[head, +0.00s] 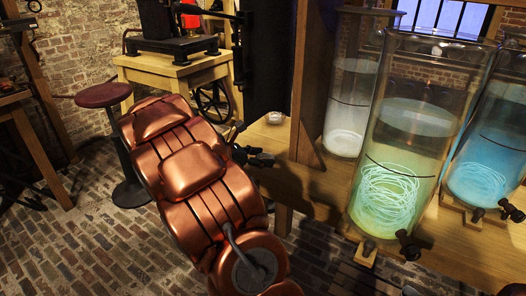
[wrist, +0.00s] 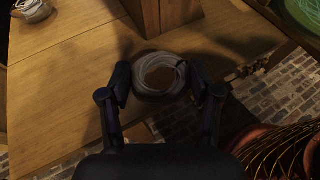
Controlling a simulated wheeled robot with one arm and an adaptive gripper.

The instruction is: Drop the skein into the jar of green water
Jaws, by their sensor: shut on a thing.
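The pale coiled skein (wrist: 150,91) sits between the fingertips of my gripper (wrist: 161,80) in the wrist view. The fingers are shut on its two sides, close over the wooden bench top. I cannot tell whether it touches the wood. In the head view my gripper (head: 258,157) is dark, at the bench edge left of the jars, and the held skein is hidden there. The jar of green water (head: 408,120) is a tall glass cylinder, right of my gripper, with glowing pale loops at its bottom. Part of it shows in the wrist view (wrist: 300,14).
A jar of pale water (head: 350,110) stands behind and left, a jar of blue water (head: 490,150) at the right. Another small coil (head: 275,117) lies on the bench (head: 255,134). A wooden post (head: 308,85) rises between my gripper and the jars.

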